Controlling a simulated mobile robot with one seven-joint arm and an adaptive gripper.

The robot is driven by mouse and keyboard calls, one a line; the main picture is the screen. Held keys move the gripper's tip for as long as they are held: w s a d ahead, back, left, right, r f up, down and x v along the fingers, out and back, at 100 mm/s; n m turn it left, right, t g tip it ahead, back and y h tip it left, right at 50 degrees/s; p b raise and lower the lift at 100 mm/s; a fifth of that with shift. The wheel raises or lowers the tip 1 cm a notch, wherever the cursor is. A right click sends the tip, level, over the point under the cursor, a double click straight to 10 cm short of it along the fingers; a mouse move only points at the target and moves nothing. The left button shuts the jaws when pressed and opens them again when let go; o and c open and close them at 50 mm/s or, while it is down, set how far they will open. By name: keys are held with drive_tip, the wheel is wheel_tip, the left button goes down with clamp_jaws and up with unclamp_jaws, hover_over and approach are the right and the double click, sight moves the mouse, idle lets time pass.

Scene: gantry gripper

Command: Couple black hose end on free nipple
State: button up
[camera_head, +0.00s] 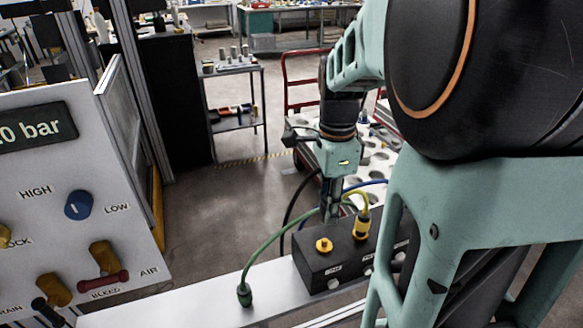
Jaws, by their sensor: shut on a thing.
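A black block (318,266) stands on a pale bench. A bare brass-yellow nipple (323,245) on its top left is free. A yellow hose end (361,226) sits upright on the block to its right. My gripper (331,208) points down just behind the block, above and beyond the free nipple in the picture. It is shut on the black hose end, whose dark shape blends with the fingers. The black hose (290,207) arcs from the gripper down behind the block. The contact between fingers and hose end is too small to make out.
A green hose end (244,294) rests on the bench (190,300) left of the block; its hose passes close to my gripper. A blue hose (370,183) runs behind. A white panel (75,190) with valve handles stands at left. My arm hides the right side.

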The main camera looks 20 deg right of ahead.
drive_tip(key=b, duration=0.4)
hover_over(325, 240)
drive_tip(key=shift+f, duration=2.9)
drive_tip(key=shift+f+b, duration=0.55)
drive_tip(key=shift+f, duration=1.05)
drive_tip(key=o, duration=1.2)
drive_tip(key=shift+c, duration=0.2)
wheel_tip(325, 240, up, 12)
drive_tip(key=shift+r, duration=0.1)
